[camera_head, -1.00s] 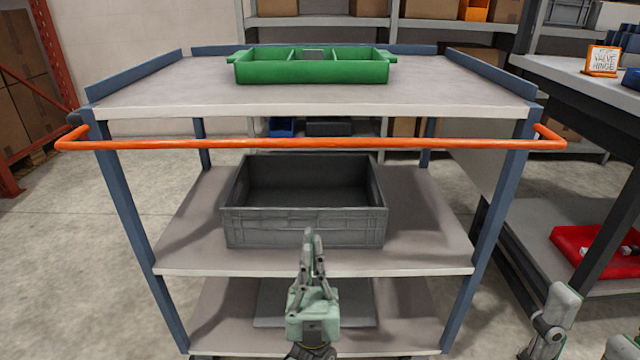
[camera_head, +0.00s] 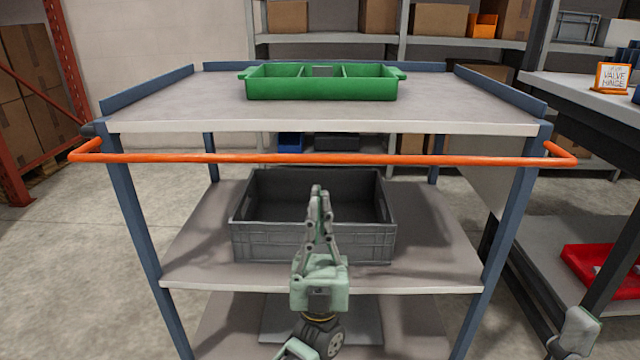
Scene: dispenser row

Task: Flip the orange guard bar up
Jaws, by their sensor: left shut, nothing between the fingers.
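The orange guard bar (camera_head: 220,158) runs across the front of the blue-framed cart (camera_head: 140,230), a little below the edge of its top shelf. Its ends bend back to the two front posts. My left gripper (camera_head: 319,190) is shut and empty, pointing up in front of the grey crate on the middle shelf. Its fingertips appear a little below the bar in the picture and apart from it. My right gripper is not in view; part of my right arm shows at the lower right.
A green divided tray (camera_head: 270,90) stands on the top shelf. The grey crate (camera_head: 265,245) sits on the middle shelf. At the right are a workbench with a small orange-framed sign (camera_head: 612,78) and a red bin (camera_head: 590,270) below. Open floor lies left of the cart.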

